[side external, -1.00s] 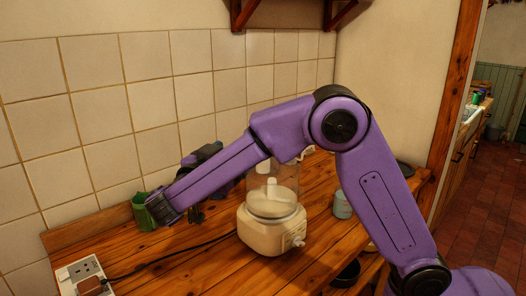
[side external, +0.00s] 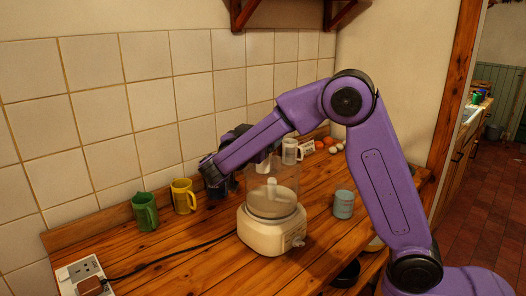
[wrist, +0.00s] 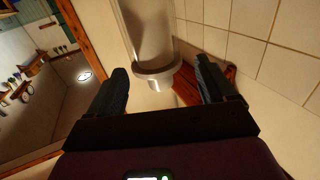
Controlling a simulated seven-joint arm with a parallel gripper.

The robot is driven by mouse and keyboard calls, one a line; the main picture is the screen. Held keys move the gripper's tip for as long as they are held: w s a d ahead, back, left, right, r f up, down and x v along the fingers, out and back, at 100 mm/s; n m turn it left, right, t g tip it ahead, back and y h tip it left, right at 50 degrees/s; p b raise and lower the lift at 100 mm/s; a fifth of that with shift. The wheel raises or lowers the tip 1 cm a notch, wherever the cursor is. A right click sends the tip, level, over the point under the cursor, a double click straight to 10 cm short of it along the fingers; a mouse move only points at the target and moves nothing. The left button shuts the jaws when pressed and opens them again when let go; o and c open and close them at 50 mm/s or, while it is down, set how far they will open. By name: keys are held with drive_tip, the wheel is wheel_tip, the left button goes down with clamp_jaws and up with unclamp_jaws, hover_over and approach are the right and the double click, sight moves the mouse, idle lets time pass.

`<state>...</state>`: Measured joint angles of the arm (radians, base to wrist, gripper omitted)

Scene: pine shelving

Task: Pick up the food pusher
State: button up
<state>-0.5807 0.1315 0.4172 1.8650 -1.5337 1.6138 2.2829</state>
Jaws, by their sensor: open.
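The food processor (side external: 270,233) stands on the wooden counter, with a cream base and a clear bowl. A white upright piece (side external: 272,190) shows inside the bowl. In the wrist view a pale cylinder with a flared rim (wrist: 155,72) lies between my fingers, apart from both; it may be the food pusher, but I cannot be sure. My gripper (wrist: 162,84) is open and empty. In the side view my forearm hides much of the hand, near the top of the bowl, and the fingertips are not clear.
A green mug (side external: 145,213), a yellow mug (side external: 184,197) and a partly hidden blue mug (side external: 216,190) stand by the tiled wall. A white mug (side external: 290,152) is behind the processor, and a pale blue jar (side external: 343,205) to its right. A cable crosses the counter's left side.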

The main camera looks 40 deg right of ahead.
drive_tip(key=x, duration=0.3)
drive_tip(key=shift+d, duration=0.15)
drive_tip(key=c, duration=1)
drive_tip(key=shift+c, duration=0.3)
